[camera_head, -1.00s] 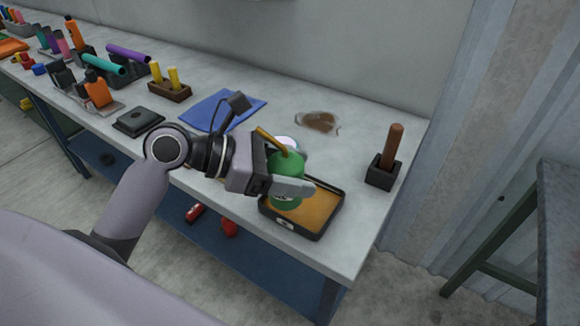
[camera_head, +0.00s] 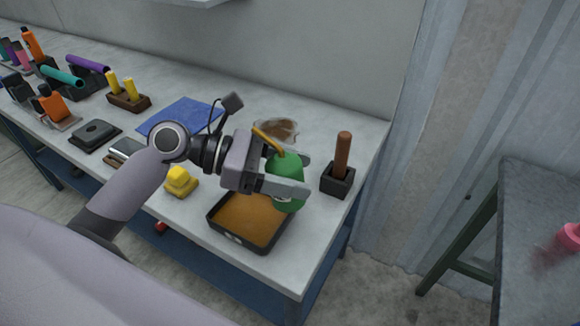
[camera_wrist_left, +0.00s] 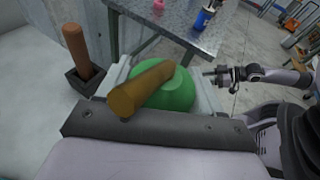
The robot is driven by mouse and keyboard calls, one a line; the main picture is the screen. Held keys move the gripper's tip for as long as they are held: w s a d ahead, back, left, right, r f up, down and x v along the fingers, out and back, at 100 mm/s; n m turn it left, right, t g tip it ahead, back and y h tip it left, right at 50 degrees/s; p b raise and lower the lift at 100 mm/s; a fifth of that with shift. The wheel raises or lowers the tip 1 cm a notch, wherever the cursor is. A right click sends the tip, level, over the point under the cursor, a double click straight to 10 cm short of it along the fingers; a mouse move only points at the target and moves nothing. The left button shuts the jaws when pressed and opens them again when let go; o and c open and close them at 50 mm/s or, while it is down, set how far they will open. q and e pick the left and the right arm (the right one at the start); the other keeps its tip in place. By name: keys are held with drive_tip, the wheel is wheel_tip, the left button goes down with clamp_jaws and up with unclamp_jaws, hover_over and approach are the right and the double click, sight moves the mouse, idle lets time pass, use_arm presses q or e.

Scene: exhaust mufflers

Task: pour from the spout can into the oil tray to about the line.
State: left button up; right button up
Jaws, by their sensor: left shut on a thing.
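The green spout can (camera_head: 287,181) with its brown spout is in my left gripper (camera_head: 283,176), which is shut around its body. In the left wrist view the can (camera_wrist_left: 174,92) sits between the fingers with the spout toward the camera. In the head view the can looks about upright. It is by the back right corner of the oil tray (camera_head: 213,233), a black tray holding brown-orange liquid. No stream shows from the spout. The line in the tray cannot be made out. My right gripper is not in the head view; an arm at the right of the left wrist view (camera_wrist_left: 232,75) ends in a dark gripper.
A black block with a brown handle (camera_head: 340,165) stands right of the can. A brown stain (camera_head: 277,130) lies behind it. A yellow item (camera_head: 180,181) is left of the tray, and a blue cloth (camera_head: 180,117) lies farther back. Another table (camera_head: 535,215) stands at the right.

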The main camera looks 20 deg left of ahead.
use_arm(q)
drive_tip(key=shift+d+f+h, duration=0.1)
drive_tip(key=shift+d+h, duration=0.2)
drive_tip(key=shift+h, duration=0.2)
drive_tip(key=d+f+n+t+h+b, duration=0.1)
drive_tip(key=h+b, duration=0.1)
drive_tip(key=b, duration=0.2)
drive_tip(key=shift+s+d+n+b, duration=0.1)
drive_tip(key=shift+d+n+b, duration=0.1)
drive_tip(key=shift+n+b, duration=0.15)
drive_tip(key=shift+d+f+n+t+h+b, duration=0.25)
drive_tip(key=shift+f+n+t+h+b, duration=0.35)
drive_tip(key=shift+h+b, duration=0.5)
drive_tip(key=shift+d+f+h+b, duration=0.15)
drive_tip(key=shift+f+h+b, duration=0.15)
drive_tip(key=shift+b, duration=0.2)
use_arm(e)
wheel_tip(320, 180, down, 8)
